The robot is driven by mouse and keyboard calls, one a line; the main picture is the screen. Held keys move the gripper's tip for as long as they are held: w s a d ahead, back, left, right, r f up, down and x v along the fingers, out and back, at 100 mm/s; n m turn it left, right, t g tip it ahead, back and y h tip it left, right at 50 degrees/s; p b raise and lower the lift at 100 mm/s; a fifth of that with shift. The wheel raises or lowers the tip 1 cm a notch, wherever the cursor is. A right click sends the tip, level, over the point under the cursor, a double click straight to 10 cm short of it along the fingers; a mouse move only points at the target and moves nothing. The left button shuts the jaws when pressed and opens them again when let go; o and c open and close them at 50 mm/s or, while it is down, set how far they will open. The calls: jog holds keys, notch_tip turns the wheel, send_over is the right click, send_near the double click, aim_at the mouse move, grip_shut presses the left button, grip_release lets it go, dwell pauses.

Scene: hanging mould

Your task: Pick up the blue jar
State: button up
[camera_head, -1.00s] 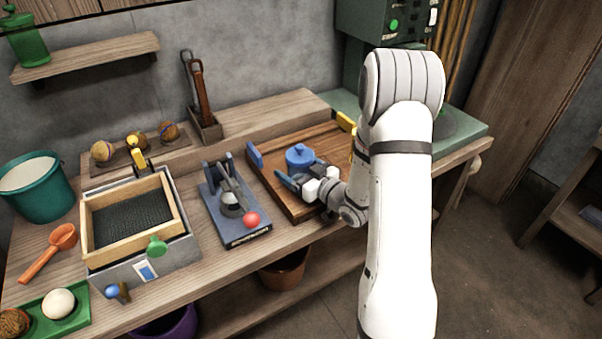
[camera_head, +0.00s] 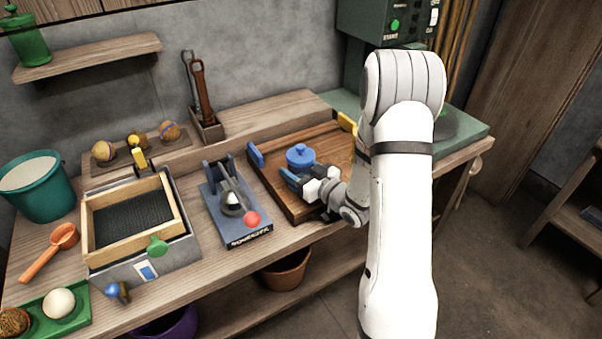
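The blue jar (camera_head: 300,158), with a small knob on its lid, stands upright in the wooden tray (camera_head: 277,190) on the bench. My gripper (camera_head: 292,178) is just in front of the jar, low over the tray, with its blue-tipped fingers pointing left. The jar's lower front is close behind the fingers in this view. I cannot tell whether they touch it, or how far apart the fingers are. My own arm covers the tray's right part.
A blue press with a red ball knob (camera_head: 251,219) stands left of the tray. Further left is a wooden-framed screen box (camera_head: 95,250). A green machine (camera_head: 385,25) stands behind my arm. Tools stand in a wooden holder (camera_head: 207,130) at the back.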

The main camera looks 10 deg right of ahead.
aim_at(299, 145)
jog(key=r+p, duration=0.1)
jog(key=r, duration=0.4)
jog(key=r+p, duration=0.1)
jog(key=r, duration=0.5)
jog(key=shift+s+d, duration=0.1)
jog(key=shift+s, duration=0.1)
jog(key=s+d+r+p, duration=0.1)
jog(key=s+r+p, duration=0.3)
jog(key=r, duration=0.3)
jog(key=shift+s+d, duration=0.35)
jog(key=shift+s, duration=0.3)
jog(key=shift+r, duration=0.15)
notch_tip(299, 145, up, 7)
jog(key=p, duration=0.5)
